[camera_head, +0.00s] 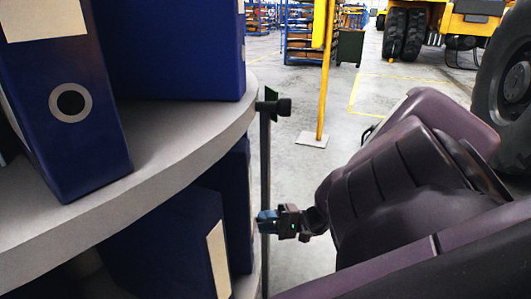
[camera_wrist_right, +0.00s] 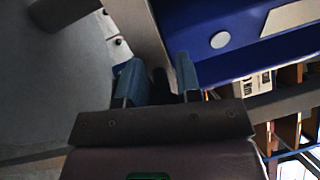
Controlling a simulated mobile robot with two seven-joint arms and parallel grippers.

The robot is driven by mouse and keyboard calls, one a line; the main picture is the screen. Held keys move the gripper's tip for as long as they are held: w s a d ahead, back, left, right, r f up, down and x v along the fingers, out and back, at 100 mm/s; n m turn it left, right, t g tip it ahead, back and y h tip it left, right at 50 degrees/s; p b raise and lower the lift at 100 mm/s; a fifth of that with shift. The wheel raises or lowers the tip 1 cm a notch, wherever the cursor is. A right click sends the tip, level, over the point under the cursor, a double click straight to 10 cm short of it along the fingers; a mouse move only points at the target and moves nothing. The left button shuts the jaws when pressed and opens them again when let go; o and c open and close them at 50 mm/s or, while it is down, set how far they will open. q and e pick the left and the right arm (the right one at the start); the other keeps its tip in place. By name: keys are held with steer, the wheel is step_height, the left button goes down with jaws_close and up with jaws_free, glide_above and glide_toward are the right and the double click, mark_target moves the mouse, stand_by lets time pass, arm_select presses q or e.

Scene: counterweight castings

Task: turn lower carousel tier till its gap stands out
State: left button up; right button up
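The carousel shows at the left of the head view. Its grey upper tier (camera_head: 185,130) carries blue binders. The lower tier (camera_head: 246,287) is mostly hidden below it, with blue binders (camera_head: 165,245) on it; I see no gap there. A thin dark upright post (camera_head: 265,165) stands at the carousel's rim. My right gripper (camera_head: 266,221) has its blue fingers at this post, beside the lower binders. In the right wrist view, the fingers (camera_wrist_right: 160,82) stand apart with a grey bar and something dark between them; a firm hold is not clear. My left gripper is out of view.
A black knob-like fitting (camera_head: 272,106) sits high on the post. A yellow pole (camera_head: 325,80) on a floor plate stands behind. My right arm fills the lower right. Farther off are blue racks (camera_head: 312,35) and a yellow vehicle with large tyres (camera_head: 405,33). Open floor lies between.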

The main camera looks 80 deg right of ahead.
steer(key=shift+o, duration=1)
steer(key=shift+w+a+r, duration=0.1)
steer(key=shift+w+r, duration=0.15)
steer(key=shift+w, duration=0.1)
steer(key=shift+s+f, duration=0.15)
steer(key=shift+s+f, duration=0.15)
steer(key=shift+s, duration=0.25)
steer(key=v, duration=1)
steer(key=shift+s+d+p, duration=0.2)
steer(key=shift+d+p, duration=0.1)
steer(key=shift+c, duration=0.4)
